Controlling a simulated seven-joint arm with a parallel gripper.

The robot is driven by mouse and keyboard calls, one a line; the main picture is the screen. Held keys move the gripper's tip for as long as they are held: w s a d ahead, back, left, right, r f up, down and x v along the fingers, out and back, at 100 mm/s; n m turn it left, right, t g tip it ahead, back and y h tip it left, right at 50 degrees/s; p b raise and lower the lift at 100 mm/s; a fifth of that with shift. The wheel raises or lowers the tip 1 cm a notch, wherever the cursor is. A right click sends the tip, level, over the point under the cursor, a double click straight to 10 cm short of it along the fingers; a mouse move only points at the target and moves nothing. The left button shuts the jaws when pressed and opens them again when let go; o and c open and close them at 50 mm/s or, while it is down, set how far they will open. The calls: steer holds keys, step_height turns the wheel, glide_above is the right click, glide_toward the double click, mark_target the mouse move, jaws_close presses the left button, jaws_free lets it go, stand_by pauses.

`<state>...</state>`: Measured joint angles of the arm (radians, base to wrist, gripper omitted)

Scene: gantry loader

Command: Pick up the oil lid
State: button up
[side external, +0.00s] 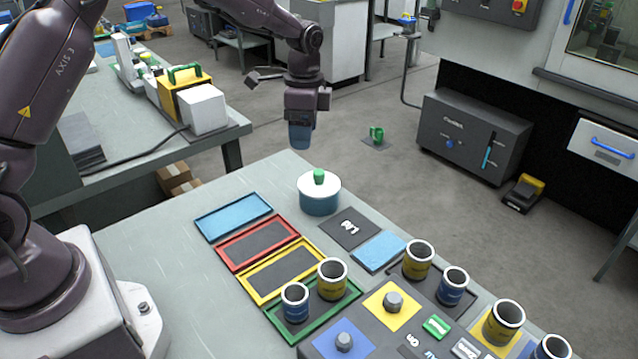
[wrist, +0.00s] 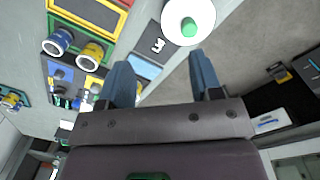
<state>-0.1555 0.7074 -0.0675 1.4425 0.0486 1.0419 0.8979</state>
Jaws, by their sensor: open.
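The oil lid (side external: 319,182) is a white round lid with a green knob, sitting on a blue-teal round pot (side external: 320,204) at the far end of the work table. In the wrist view the white lid (wrist: 176,27) with its green knob shows at the top, beyond the fingertips. My gripper (side external: 300,140) points down above and slightly left of the lid, apart from it. In the wrist view its two blue fingers (wrist: 160,65) are spread with nothing between them.
Blue, red, yellow and green framed trays (side external: 233,216) lie left of the pot. A dark plate (side external: 350,228) and a light blue pad (side external: 378,251) lie in front of it. Several blue and yellow cups (side external: 418,259) stand nearer the camera. Space above the lid is clear.

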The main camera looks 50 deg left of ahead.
mark_target(319, 171)
steer(key=w+m, duration=0.5)
steer(key=m, duration=0.1)
steer(key=shift+t, duration=0.3)
steer(key=f, duration=1.2)
steer(key=shift+s+a+f, duration=0.3)
steer(key=shift+a+f, duration=0.05)
steer(key=shift+a, duration=0.05)
steer(key=c, duration=1)
